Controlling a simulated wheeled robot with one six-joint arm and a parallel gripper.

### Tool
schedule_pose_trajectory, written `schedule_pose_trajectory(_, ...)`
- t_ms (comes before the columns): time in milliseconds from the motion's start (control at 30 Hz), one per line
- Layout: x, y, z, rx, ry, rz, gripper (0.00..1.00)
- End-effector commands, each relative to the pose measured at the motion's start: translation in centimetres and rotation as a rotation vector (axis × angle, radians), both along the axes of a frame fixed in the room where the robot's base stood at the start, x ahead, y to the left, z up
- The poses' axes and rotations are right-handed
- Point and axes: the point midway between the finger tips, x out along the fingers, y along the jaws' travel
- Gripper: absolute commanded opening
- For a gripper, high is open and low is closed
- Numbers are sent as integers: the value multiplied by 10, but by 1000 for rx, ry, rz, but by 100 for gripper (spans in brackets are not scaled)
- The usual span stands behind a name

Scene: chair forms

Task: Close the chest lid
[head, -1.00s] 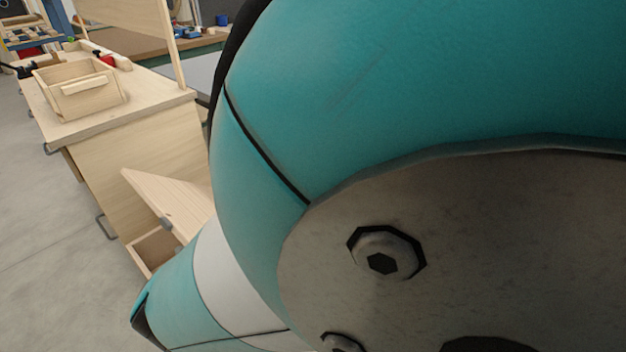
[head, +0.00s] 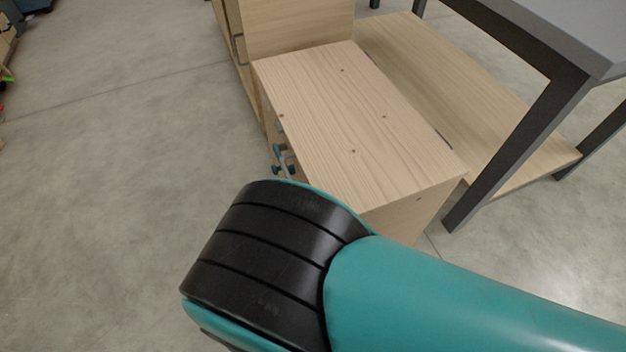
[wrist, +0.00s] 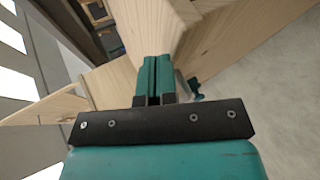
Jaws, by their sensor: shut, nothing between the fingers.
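The chest is a pale wooden box in the head view, its side wall (head: 412,212) showing beside my arm. Its lid (head: 350,115) lies flat across the top, with no clear gap at the visible edges. A small teal-and-grey fitting (head: 284,160) sticks out at the chest's left side; I cannot tell exactly what it is. In the wrist view my gripper (wrist: 153,62) is shut and empty, its teal fingers together in front of pale wood close by. Whether they touch it is unclear. My arm hides the near part of the chest in the head view.
A wooden cabinet (head: 295,25) stands directly behind the chest. A grey-topped table with dark legs (head: 520,150) and a low wooden shelf (head: 450,75) stand to the right. The concrete floor (head: 120,150) on the left is clear.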

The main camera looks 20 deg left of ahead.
Motion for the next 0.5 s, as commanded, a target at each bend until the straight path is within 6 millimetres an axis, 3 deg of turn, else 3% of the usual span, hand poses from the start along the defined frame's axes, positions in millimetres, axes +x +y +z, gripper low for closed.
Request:
schedule_pose_trajectory(100, 2, -2, -11, 1, 0, -7, 0)
schedule_pose_trajectory(500, 2, -4, -18, -1, 7, -6, 0)
